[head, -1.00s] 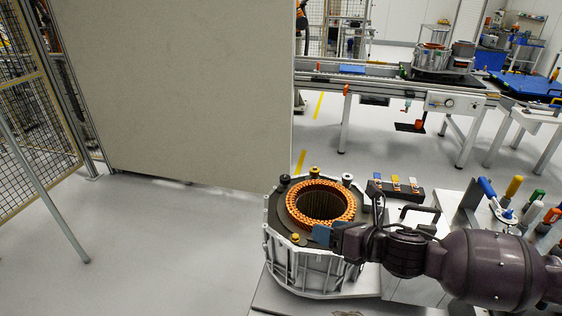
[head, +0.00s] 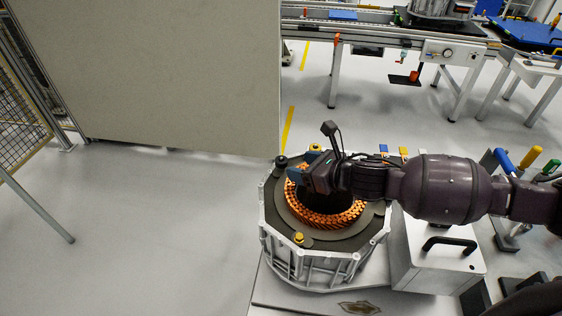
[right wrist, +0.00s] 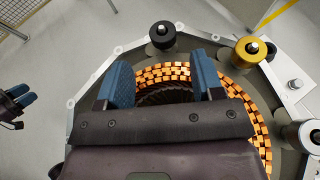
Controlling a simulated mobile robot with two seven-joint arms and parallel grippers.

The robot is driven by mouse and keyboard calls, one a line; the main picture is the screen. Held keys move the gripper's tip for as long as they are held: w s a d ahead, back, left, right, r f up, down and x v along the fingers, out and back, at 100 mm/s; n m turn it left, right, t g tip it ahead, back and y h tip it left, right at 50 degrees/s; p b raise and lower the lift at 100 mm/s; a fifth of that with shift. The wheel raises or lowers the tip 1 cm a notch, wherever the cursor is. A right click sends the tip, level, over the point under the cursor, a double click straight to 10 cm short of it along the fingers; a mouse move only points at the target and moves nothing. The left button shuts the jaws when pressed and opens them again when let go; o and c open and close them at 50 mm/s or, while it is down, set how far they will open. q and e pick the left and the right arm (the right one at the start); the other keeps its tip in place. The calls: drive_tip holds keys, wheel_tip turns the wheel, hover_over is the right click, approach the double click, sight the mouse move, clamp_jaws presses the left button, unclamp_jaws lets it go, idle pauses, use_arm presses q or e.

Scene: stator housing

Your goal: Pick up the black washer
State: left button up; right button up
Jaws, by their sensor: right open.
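The black washer (head: 282,161) sits on a post at the far left corner of the stator housing (head: 310,268), with a bolt tip through its middle. In the right wrist view the black washer (right wrist: 162,37) is just beyond the fingertips, roughly centred between them. My right gripper (head: 303,170) is open and empty above the copper winding ring (head: 335,217), close to the washer but apart from it. Its two blue fingers (right wrist: 160,74) show in the right wrist view. My left gripper (right wrist: 20,98) shows partly at that view's left edge, its opening unclear.
A gold washer (right wrist: 251,50) sits to the right of the black one, and a silver one (right wrist: 308,136) further right. Another gold piece (head: 299,238) is on the housing's front. A grey box with a black handle (head: 449,245) stands right of the housing. The floor at left is clear.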

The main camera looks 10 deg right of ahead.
sight(283, 160)
drive_tip(key=shift+w+a+f, duration=0.25)
drive_tip(key=shift+w+f, duration=0.05)
drive_tip(key=shift+w, duration=0.05)
drive_tip(key=shift+w+a, duration=0.15)
drive_tip(key=shift+w, duration=0.15)
drive_tip(key=shift+w+a+f+b, duration=0.2)
drive_tip(key=shift+w+b, duration=0.1)
drive_tip(key=shift+b, duration=0.25)
drive_tip(key=b+x, duration=0.2)
drive_tip(key=x, duration=0.1)
drive_tip(key=shift+w+a+b, duration=0.1)
drive_tip(key=shift+w+b, duration=0.2)
drive_tip(key=shift+w, duration=0.05)
drive_tip(key=shift+w+a, duration=0.15)
drive_tip(key=shift+w, duration=0.05)
use_arm(q)
drive_tip(key=shift+w+d+f+t, duration=0.15)
drive_tip(key=shift+w+f+t, duration=0.15)
drive_tip(key=shift+w+f, duration=0.7)
drive_tip(key=shift+r, duration=0.1)
